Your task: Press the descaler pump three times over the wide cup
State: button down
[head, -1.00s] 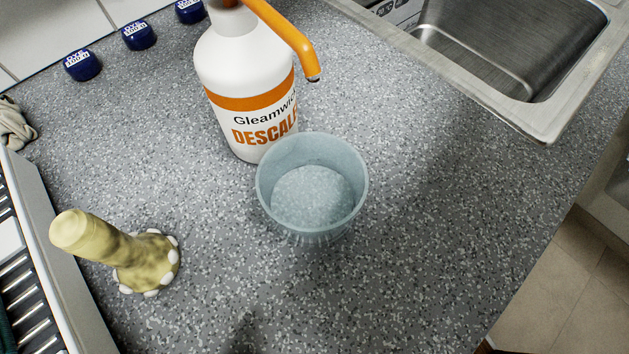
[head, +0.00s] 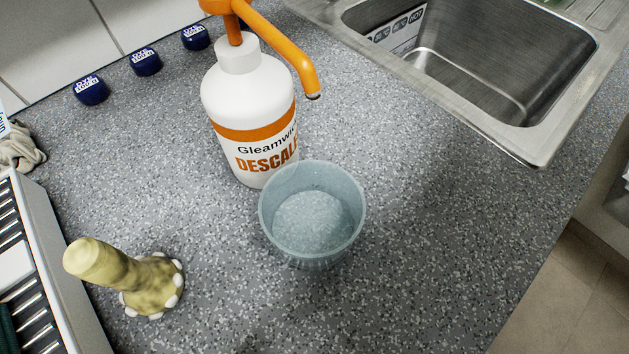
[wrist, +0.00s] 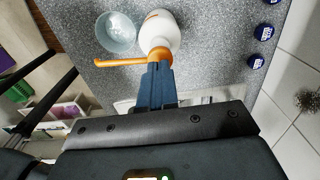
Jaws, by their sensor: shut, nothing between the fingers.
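The descaler bottle (head: 248,95), white with an orange band, stands upright on the counter in the head view. Its orange pump head (head: 228,6) is partly cut off at the top edge, and its long spout (head: 285,50) slopes down to the right. The wide cup (head: 312,215), translucent blue, stands in front of the bottle. I cannot tell whether the spout tip is over it. In the wrist view, my gripper (wrist: 160,66) is shut and empty, its fingertips overlapping the pump head (wrist: 159,53); contact is unclear. The cup (wrist: 117,32) also shows there.
A yellowish lumpy object with white knobs (head: 130,275) stands at left, beside a rack (head: 45,270). Several blue-capped dye containers (head: 146,62) line the wall. A steel sink (head: 490,70) lies at the back right. The counter right of the cup is clear.

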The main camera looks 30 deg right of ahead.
jog(key=shift+f, duration=0.1)
dwell(0.3)
jog(key=shift+f+b, duration=1.7)
jog(key=shift+b, duration=0.15)
jog(key=shift+r, duration=0.25)
jog(key=shift+r+p, duration=0.85)
jog(key=shift+r, duration=0.7)
notch_tip(320, 180, up, 6)
jog(key=p, duration=0.3)
